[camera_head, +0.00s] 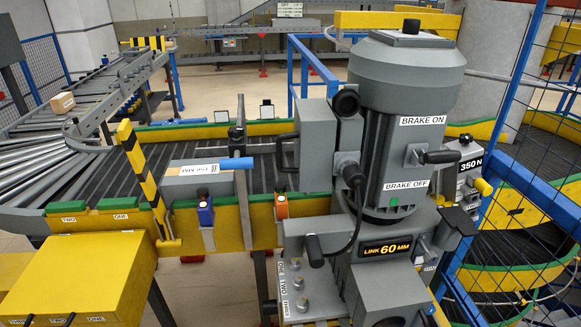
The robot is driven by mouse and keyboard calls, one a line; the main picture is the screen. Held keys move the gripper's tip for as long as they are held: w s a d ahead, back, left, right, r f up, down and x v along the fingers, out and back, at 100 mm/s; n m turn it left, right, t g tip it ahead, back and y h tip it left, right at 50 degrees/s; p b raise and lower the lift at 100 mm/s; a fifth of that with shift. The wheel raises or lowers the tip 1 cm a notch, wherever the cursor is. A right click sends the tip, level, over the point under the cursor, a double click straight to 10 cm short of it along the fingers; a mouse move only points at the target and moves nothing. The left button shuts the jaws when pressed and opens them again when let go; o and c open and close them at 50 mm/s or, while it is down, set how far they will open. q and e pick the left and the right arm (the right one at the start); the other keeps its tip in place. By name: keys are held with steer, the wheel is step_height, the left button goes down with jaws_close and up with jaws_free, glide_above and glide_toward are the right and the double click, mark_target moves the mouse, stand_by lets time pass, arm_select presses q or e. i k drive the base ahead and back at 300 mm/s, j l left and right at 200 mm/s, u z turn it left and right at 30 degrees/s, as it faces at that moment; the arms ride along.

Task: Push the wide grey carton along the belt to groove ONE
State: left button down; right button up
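A wide grey carton (182,186) with a white label on top lies on the dark slatted belt (265,176), left of the motor unit. The label's print is upside down and hard to read. A blue bar (238,163) is at the carton's right end; I cannot tell whether they touch. A green block marked ONE (120,204) sits on the yellow side rail, left of the carton, beside one marked TWO (69,208). No groove itself is clearly visible. Neither of my grippers shows in this view.
A large grey motor unit (409,85) with brake labels blocks the centre right. A yellow-black striped post (139,165) stands left of the carton. A small brown carton (62,103) is on the rollers at left. Blue mesh fencing (545,75) closes the right side.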

mark_target(183, 179)
steer(key=z, duration=1.5)
steer(key=j+z, duration=0.15)
steer(key=j, duration=0.3)
steer(key=k+j+z, duration=0.1)
steer(key=j, duration=0.3)
steer(key=k, duration=0.05)
